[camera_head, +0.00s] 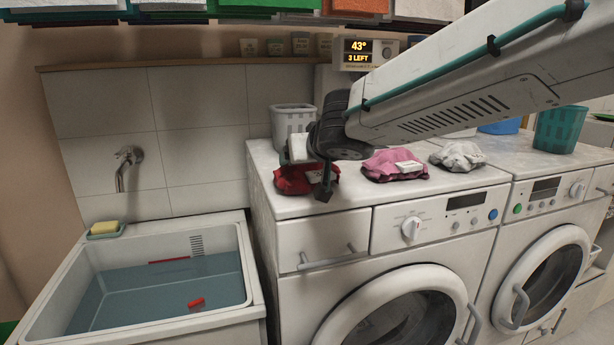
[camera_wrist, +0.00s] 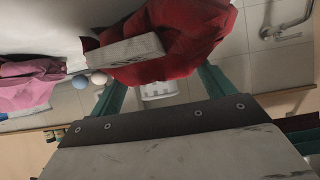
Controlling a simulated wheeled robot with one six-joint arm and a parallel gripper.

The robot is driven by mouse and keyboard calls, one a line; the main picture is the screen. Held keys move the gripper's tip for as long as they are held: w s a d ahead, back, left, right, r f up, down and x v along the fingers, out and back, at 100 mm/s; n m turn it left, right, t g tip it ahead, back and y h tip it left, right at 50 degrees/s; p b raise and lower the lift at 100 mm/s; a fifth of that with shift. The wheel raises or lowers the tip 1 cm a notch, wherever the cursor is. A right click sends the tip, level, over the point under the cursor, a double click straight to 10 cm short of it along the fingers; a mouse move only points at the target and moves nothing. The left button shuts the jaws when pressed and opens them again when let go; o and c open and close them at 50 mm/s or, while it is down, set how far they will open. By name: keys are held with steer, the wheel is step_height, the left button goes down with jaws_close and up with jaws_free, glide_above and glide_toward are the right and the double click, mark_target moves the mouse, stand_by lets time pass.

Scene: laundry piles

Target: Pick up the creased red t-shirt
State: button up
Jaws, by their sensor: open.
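The creased red t-shirt (camera_head: 289,182) lies in a crumpled heap at the left end of the washing machine top, with a pale tag on it. It also shows large at the top of the wrist view (camera_wrist: 195,45). My gripper (camera_head: 311,172) is right over the red t-shirt in the head view and partly hides it. In the wrist view my gripper's teal fingers (camera_wrist: 158,80) are spread apart, with the red cloth beyond their tips. Whether they touch the cloth I cannot tell.
A pink garment (camera_head: 395,165) and a pale grey one (camera_head: 458,156) lie to the right. A white basket (camera_head: 291,125) stands behind. A water-filled sink (camera_head: 250,262) is at left. Two small balls (camera_wrist: 88,79) show in the wrist view. A teal basket (camera_head: 560,130) stands far right.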

steer(key=shift+w+a+f, duration=0.1)
steer(key=shift+w+f, duration=0.2)
steer(key=shift+w, duration=0.15)
steer(key=c, duration=1.1)
steer(key=shift+c, duration=0.2)
steer(key=shift+r, duration=0.15)
